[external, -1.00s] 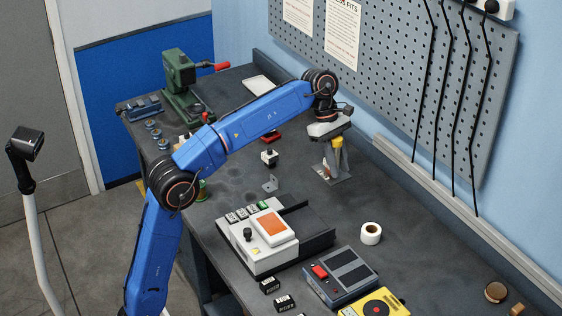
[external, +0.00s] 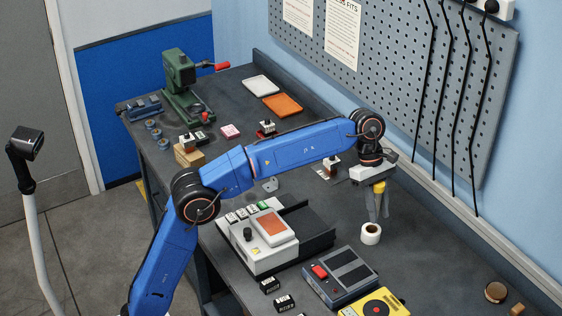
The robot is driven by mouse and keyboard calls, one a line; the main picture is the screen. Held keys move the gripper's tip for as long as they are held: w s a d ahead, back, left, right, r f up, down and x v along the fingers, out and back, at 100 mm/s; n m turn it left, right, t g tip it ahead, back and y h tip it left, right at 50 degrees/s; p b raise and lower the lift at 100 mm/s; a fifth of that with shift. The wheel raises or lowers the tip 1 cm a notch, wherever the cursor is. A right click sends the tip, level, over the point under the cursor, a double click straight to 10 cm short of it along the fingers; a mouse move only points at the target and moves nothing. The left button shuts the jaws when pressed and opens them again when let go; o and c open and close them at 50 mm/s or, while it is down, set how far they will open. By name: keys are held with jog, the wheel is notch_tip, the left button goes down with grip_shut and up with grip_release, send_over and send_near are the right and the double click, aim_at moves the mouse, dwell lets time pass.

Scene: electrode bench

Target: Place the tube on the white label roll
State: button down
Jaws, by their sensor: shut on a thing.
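The white label roll (external: 370,236) lies on the grey bench below my gripper, its dark centre hole facing up. My gripper (external: 379,217) points down just above and behind the roll's right side. It is shut on the tube (external: 379,187), of which a yellow part shows high between the grey fingers. The rest of the tube is mostly hidden by the fingers. In this view the fingertips overlap the roll's upper edge; I cannot tell whether anything touches it.
A white control box (external: 258,246) with an orange panel stands left of the roll. A grey-blue device (external: 341,277) with a red switch and a yellow device (external: 375,304) are in front. The pegboard wall (external: 430,80) rises behind. Bench right of the roll is clear.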

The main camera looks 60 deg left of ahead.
jog(key=shift+f, duration=2.45)
jog(key=c, duration=1.5)
grip_release()
jog(key=shift+f, duration=0.1)
jog(key=shift+o, duration=0.2)
jog(key=v, duration=1.2)
jog(key=shift+a, duration=0.1)
